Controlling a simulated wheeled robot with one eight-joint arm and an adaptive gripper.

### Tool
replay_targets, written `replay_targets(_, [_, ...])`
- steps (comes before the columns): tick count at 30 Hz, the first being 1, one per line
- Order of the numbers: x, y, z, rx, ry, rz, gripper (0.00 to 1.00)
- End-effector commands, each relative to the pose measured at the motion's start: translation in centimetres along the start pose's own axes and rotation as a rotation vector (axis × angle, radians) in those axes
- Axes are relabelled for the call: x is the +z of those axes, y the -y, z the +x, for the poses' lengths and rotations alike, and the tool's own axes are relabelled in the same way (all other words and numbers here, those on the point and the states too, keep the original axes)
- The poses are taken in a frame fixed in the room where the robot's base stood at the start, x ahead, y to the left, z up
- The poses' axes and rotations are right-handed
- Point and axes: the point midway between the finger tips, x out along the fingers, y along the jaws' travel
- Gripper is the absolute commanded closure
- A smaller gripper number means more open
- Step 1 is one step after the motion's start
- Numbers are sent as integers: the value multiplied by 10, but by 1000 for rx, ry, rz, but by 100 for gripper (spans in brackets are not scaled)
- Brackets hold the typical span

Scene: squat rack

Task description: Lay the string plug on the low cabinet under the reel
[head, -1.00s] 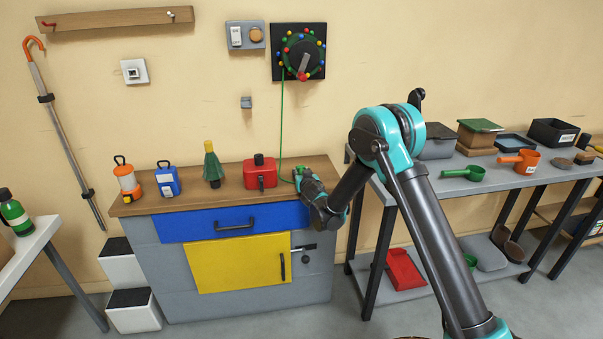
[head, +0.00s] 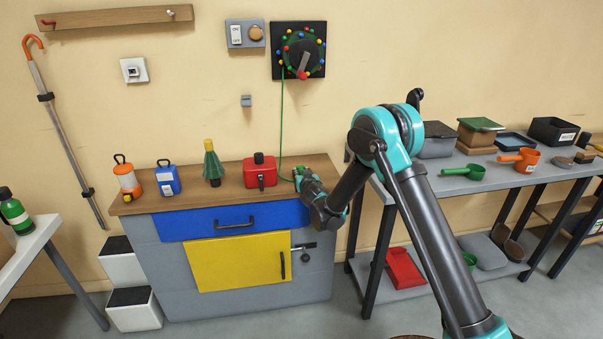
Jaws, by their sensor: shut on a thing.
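The reel (head: 302,53) is a dark dial with coloured bulbs on a black wall plate. A green string (head: 281,120) hangs from it down to the cabinet top. The string plug (head: 299,172) is a small green piece at the string's lower end. My gripper (head: 300,177) is shut on it at the right part of the low cabinet's wooden top (head: 222,197), right of the red canister. The fingers are small and partly hidden, and I cannot tell whether the plug touches the wood. The cabinet has a blue drawer and a yellow door.
A red canister (head: 260,172), a small green tree (head: 213,165), a blue lantern (head: 167,180) and an orange lantern (head: 127,180) stand on the cabinet. A grey table (head: 488,183) with boxes and scoops is at right. Bare wood shows along the cabinet's front edge.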

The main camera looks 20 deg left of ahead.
Motion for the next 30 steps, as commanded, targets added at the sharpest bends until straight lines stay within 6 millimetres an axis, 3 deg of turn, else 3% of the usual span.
replay_targets(4, [0, 0, 0, 0, 0, 0, 100])
replay_targets(5, [0, 0, 0, 0, 0, 0, 65])
replay_targets(10, [0, 0, 0, 0, 0, 0, 44])
replay_targets(24, [0, 0, 0, 0, 0, 0, 44])
replay_targets(30, [-9, 0, -2, 0, 0, 0, 44])
